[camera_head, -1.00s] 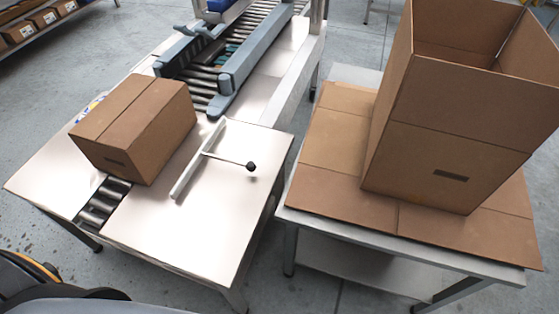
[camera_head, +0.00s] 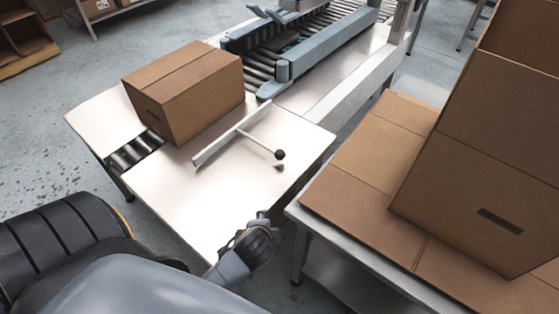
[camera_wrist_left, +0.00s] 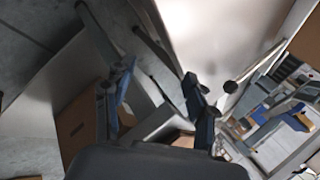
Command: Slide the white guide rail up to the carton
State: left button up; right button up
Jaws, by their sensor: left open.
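The white guide rail (camera_head: 230,136) lies on the metal table top, with a thin rod ending in a black knob (camera_head: 280,154) on its right. The closed brown carton (camera_head: 190,95) sits left of the rail, with a strip of bare metal between them. My left gripper (camera_head: 262,222) is low at the table's near right edge, short of the knob and apart from it. In the left wrist view its two fingers (camera_wrist_left: 157,85) are spread with nothing held between them. The knob shows there too (camera_wrist_left: 230,87), beyond the right finger. My right gripper is not in view.
A roller conveyor with grey side guides (camera_head: 330,50) runs behind the rail. A second table with flat cardboard (camera_head: 370,170) and a large open box (camera_head: 480,150) stands to the right, across a narrow gap. The metal table top (camera_head: 190,205) is clear in front of the rail.

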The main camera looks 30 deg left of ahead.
aim_at(279, 157)
pick_arm(q)
jog(key=w+a+r+m+t+y, duration=0.1)
jog(key=w+m, duration=0.2)
jog(key=m, duration=0.1)
jog(key=w+a+r+m+t+y, duration=0.1)
jog(key=w+r+m+t, duration=0.1)
jog(key=w+m, duration=0.2)
jog(key=w+a+r+m+t+y, duration=0.1)
jog(key=w+r+m+t, duration=0.1)
jog(key=w+m, duration=0.2)
jog(key=shift+a+r+m, duration=0.2)
jog(key=shift+a+m, duration=0.15)
jog(key=shift+m, duration=0.15)
jog(key=shift+w+a+r+m+t, duration=0.1)
jog(key=shift+w+m+t, duration=0.2)
jog(key=shift+w+m, duration=0.45)
jog(key=b+x, duration=0.2)
jog(key=x, duration=1.1)
jog(key=shift+s+a, duration=0.1)
jog(key=shift+a, duration=0.15)
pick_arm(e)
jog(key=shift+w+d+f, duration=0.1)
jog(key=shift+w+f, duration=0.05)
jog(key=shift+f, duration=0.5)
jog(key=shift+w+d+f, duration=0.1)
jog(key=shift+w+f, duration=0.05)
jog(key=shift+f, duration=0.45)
